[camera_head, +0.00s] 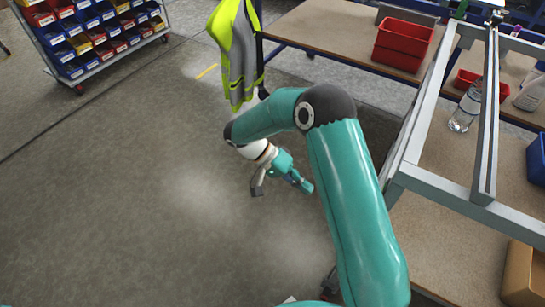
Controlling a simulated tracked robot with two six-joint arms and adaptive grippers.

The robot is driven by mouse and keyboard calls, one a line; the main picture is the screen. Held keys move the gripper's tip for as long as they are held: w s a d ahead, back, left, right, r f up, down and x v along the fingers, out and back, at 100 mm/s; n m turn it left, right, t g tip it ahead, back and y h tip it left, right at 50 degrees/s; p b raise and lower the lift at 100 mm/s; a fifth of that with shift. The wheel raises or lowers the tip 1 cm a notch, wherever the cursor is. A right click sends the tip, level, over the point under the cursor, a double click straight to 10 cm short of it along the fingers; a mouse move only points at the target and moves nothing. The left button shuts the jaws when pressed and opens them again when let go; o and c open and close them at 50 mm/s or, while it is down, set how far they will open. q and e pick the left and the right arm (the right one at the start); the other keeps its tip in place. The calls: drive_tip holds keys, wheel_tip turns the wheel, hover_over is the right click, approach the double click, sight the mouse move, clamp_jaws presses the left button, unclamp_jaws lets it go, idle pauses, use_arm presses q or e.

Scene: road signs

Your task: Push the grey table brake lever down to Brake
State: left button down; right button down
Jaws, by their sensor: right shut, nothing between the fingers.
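I cannot make out the grey table brake lever in the head view. The table (455,240) at the right has a brown top and a grey metal frame. My right gripper (300,181) hangs over open floor left of this table, at the end of my teal arm. It is shut and empty, pointing down and to the right, and touches nothing that I can see. My arm hides part of the table's left side and the floor under it. My left gripper is out of view.
A hi-vis vest (234,52) hangs just beyond my arm. A red bin (403,44) stands on the far bench, and a clear bottle (466,108) on the right table. A bin trolley (95,30) is at the far left. The grey floor (120,200) at left is clear.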

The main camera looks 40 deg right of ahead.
drive_tip(key=v, duration=1)
drive_tip(key=shift+w+a, duration=0.25)
drive_tip(key=shift+w, duration=0.2)
drive_tip(key=s+d+g+y+p, duration=0.1)
drive_tip(key=s+g+p, duration=0.1)
drive_tip(key=s+p, duration=0.5)
drive_tip(key=s+a+f+n+t+y+p, duration=0.2)
drive_tip(key=s+a+f+n+y+p, duration=0.3)
drive_tip(key=s+a+f, duration=0.6)
drive_tip(key=s+a+n+t+y, duration=0.2)
drive_tip(key=s+a+t+y, duration=0.2)
drive_tip(key=a, duration=0.3)
drive_tip(key=w+f+n+t, duration=0.2)
drive_tip(key=w+n+t, duration=0.1)
drive_tip(key=w+t, duration=0.2)
drive_tip(key=shift+w+d+b, duration=0.3)
drive_tip(key=shift+w+b, duration=0.05)
drive_tip(key=shift+w, duration=0.15)
